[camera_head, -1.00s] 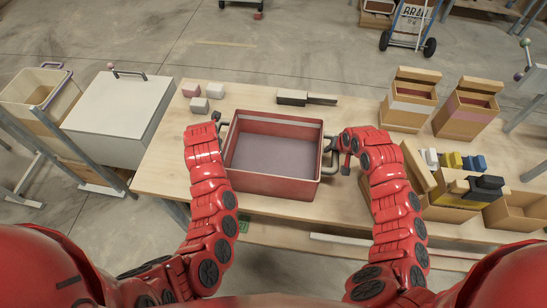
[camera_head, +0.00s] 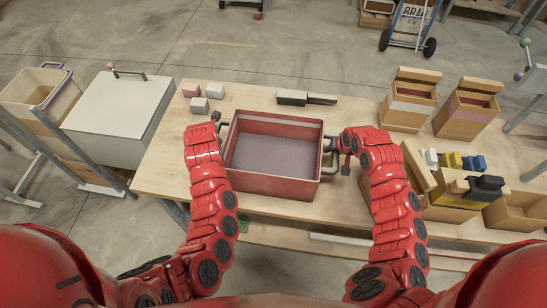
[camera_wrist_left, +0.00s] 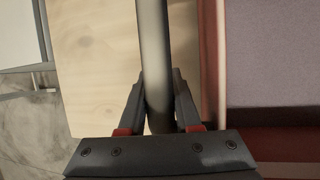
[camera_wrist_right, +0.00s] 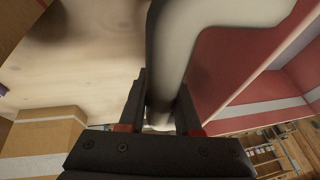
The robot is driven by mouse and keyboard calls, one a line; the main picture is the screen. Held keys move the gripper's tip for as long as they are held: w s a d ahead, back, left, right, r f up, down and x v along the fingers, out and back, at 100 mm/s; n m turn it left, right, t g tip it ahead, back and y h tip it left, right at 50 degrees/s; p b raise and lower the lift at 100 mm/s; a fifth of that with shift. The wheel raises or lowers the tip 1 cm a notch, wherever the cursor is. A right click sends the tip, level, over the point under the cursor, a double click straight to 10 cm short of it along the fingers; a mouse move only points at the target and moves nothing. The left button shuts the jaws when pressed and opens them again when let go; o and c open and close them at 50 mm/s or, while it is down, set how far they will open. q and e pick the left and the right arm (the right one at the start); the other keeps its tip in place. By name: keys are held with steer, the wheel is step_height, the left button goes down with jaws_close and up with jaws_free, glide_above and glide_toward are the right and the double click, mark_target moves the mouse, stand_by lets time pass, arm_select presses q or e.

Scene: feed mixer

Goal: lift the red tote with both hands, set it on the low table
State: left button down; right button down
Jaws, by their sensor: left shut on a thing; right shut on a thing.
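The red tote (camera_head: 270,187) is an open box with a grey inside floor, at the middle of the wooden table. It looks empty and roughly level; whether it touches the table I cannot tell. My left gripper (camera_head: 217,119) is at its left side. In the left wrist view my fingers (camera_wrist_left: 160,105) are shut on the tote's grey bar handle (camera_wrist_left: 153,50). My right gripper (camera_head: 343,160) is at the right side. In the right wrist view its fingers (camera_wrist_right: 162,105) are shut on the bent grey handle (camera_wrist_right: 172,50). I cannot make out which surface is the low table.
The wooden table (camera_head: 162,160) holds small blocks (camera_head: 199,104) at back left and a dark-handled tool (camera_head: 305,98) behind the tote. Cardboard boxes (camera_head: 404,112) and a yellow-black item (camera_head: 470,190) crowd the right. A white-lidded bin (camera_head: 118,105) stands left.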

arm_select(q)
steer(key=shift+r, duration=0.15)
